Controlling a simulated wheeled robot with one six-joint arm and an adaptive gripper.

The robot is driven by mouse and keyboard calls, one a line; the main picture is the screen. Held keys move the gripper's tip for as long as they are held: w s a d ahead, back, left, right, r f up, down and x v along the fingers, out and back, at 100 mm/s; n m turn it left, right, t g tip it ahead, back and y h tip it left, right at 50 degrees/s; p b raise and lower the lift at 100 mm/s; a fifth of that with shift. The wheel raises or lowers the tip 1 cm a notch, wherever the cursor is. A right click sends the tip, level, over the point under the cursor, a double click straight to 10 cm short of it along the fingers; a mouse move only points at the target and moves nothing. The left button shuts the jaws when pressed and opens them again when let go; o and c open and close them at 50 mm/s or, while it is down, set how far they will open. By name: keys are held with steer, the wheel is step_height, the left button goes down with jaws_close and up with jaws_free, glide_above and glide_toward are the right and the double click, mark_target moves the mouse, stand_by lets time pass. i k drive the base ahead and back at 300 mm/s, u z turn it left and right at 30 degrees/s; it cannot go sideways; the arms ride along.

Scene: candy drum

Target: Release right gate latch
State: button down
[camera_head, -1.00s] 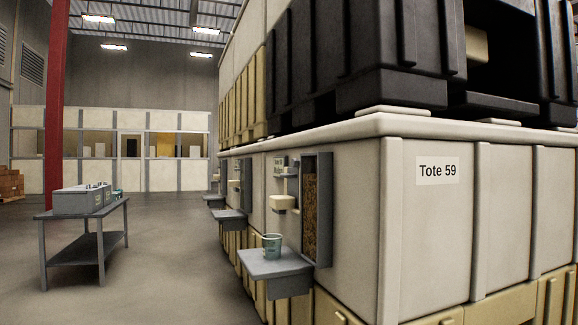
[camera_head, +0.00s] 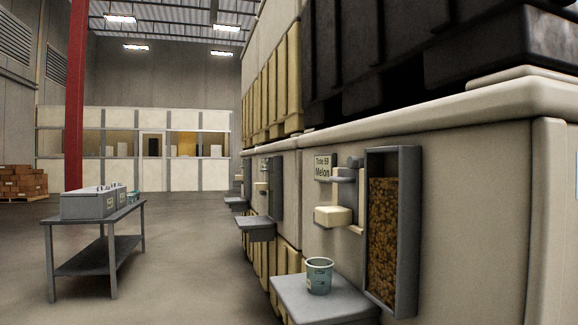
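A cream tote wall (camera_head: 470,200) fills the right side. A grey-framed window (camera_head: 392,230) in it shows brown pieces inside. Left of the window is a small dispenser with a grey upper part (camera_head: 344,174) and a cream block (camera_head: 333,216) below it. A label (camera_head: 323,167) beside it reads "Tote 59 Melon". A teal cup (camera_head: 319,275) stands upright on a grey shelf (camera_head: 290,298) under the dispenser. I cannot tell which part is the right gate latch. My gripper is not in view.
More shelves and dispensers (camera_head: 255,228) line the wall farther back. A grey table (camera_head: 92,228) with grey boxes (camera_head: 88,203) stands at left, near a red column (camera_head: 76,100). Stacked brown boxes (camera_head: 22,180) are at far left. The floor between table and totes is clear.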

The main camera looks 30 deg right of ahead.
mark_target(353, 161)
steer(key=z, duration=0.2)
steer(key=i, duration=1.25)
steer(key=z, duration=0.3)
